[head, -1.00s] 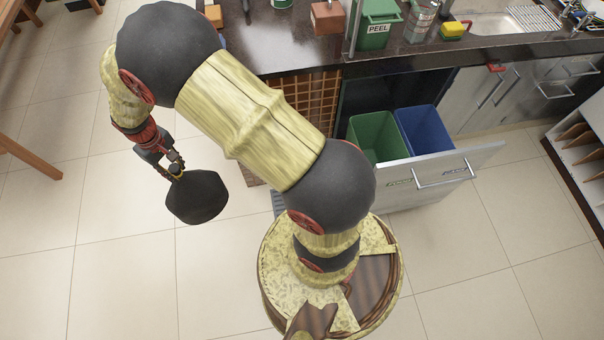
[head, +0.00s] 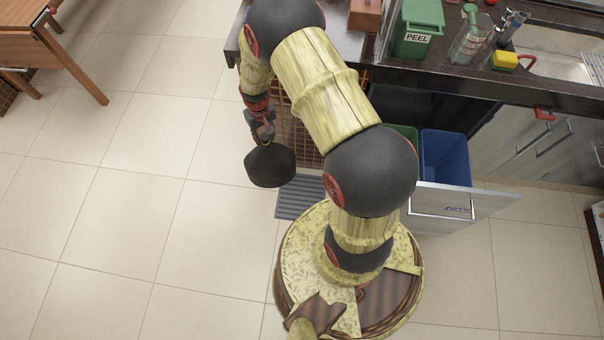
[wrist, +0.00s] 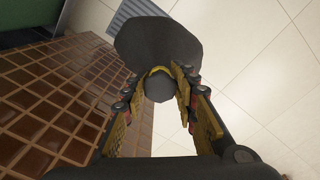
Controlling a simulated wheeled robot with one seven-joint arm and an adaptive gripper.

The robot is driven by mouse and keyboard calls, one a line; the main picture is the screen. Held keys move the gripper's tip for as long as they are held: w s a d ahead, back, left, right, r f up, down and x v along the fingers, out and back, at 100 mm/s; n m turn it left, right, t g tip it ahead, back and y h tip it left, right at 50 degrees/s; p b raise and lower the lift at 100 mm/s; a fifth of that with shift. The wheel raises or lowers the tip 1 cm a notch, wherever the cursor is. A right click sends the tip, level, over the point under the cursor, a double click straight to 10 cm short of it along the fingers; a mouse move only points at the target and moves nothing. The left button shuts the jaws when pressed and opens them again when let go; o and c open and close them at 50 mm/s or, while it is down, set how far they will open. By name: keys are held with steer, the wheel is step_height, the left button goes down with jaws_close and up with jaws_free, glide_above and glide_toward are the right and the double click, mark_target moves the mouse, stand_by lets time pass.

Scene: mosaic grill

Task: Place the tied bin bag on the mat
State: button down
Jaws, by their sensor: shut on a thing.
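The tied bin bag (head: 270,166) is dark grey and rounded, with its knot upward. My gripper (head: 262,136) is shut on its neck, and the bag hangs below the fingers. In the wrist view the gripper (wrist: 168,88) has its fingers on either side of the knot, and the bag (wrist: 155,45) spreads beyond them. The mat (head: 298,198) is grey and ribbed, flat on the floor to the right of the bag and partly hidden by my arm and base. A strip of the mat (wrist: 136,10) shows past the bag in the wrist view.
A drawer (head: 470,208) stands pulled out, with a blue bin (head: 446,158) and a green bin (head: 406,132) in it. A brown tiled panel (wrist: 55,95) is close to my gripper. The counter (head: 480,82) runs behind. Floor on the left is free.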

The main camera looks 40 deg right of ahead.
mark_target(287, 156)
steer(key=shift+m, duration=0.6)
steer(key=s+d+f, duration=0.1)
steer(key=f, duration=0.2)
steer(key=s+d+f, duration=0.2)
steer(key=f, duration=0.1)
steer(key=s+d+f, duration=0.2)
steer(key=f, duration=0.1)
steer(key=shift+d+f, duration=0.1)
steer(key=shift+f, duration=0.1)
steer(key=shift+s+f+m, duration=1.1)
steer(key=shift+s+f, duration=5.45)
steer(key=shift+f, duration=0.55)
steer(key=w+d+f+b, duration=0.3)
steer(key=w+d+f, duration=0.3)
steer(key=w+f, duration=0.3)
steer(key=shift+w+d+f, duration=0.35)
steer(key=shift+w+d, duration=0.05)
steer(key=shift+w, duration=1.2)
steer(key=shift+f+b, duration=0.55)
steer(key=shift+f, duration=1.25)
